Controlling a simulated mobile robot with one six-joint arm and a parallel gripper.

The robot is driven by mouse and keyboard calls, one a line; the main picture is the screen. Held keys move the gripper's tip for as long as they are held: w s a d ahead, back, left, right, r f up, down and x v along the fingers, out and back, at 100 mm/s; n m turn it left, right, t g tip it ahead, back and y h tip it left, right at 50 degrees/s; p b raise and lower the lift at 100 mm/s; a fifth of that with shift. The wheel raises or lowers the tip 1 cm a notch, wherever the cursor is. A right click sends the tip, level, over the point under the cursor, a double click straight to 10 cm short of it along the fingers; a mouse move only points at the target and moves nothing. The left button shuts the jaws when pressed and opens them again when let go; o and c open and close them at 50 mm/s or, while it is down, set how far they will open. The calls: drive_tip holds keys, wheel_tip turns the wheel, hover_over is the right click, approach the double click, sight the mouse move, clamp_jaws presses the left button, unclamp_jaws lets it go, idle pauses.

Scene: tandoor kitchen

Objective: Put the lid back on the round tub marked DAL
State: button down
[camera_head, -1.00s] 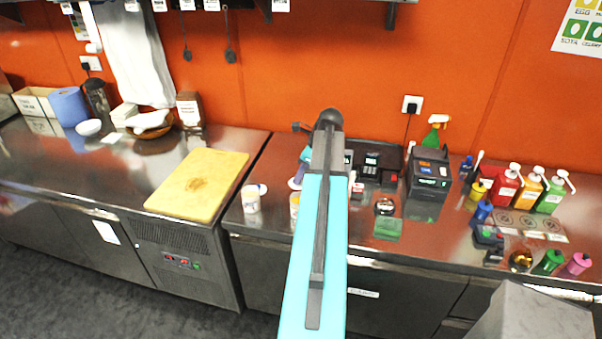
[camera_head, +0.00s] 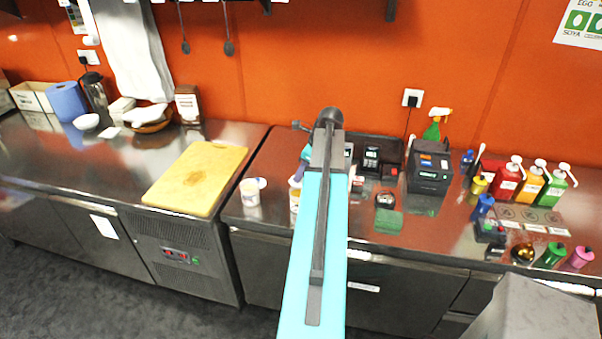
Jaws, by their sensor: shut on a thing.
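A small pale round tub (camera_head: 250,191) stands on the steel counter, just right of the cutting board. A white and blue disc (camera_head: 262,183), like a lid, shows against its right side; I cannot tell whether it lies down or is held. A second tub (camera_head: 294,202), with an orange-yellow band, is partly hidden behind my turquoise arm. A purple and white piece shows just above it, too small to identify. The lettering is unreadable, so I cannot tell which tub is marked DAL. My gripper is hidden behind my arm.
A yellow cutting board (camera_head: 196,180) lies to the left. A black printer (camera_head: 430,168), a card terminal (camera_head: 371,158) and a green spray bottle (camera_head: 435,126) stand to the right. Red (camera_head: 507,180), orange and green pump bottles crowd the far right. The left counter front is clear.

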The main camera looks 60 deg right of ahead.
sight(301, 181)
drive_tip(key=shift+f+b, duration=0.8)
drive_tip(key=shift+f, duration=1.15)
drive_tip(key=shift+p, duration=0.55)
idle(0.3)
drive_tip(key=shift+f+p, duration=0.2)
drive_tip(key=shift+p, duration=0.25)
idle(1.8)
drive_tip(key=c, duration=1.1)
unclamp_jaws()
drive_tip(key=shift+r, duration=0.15)
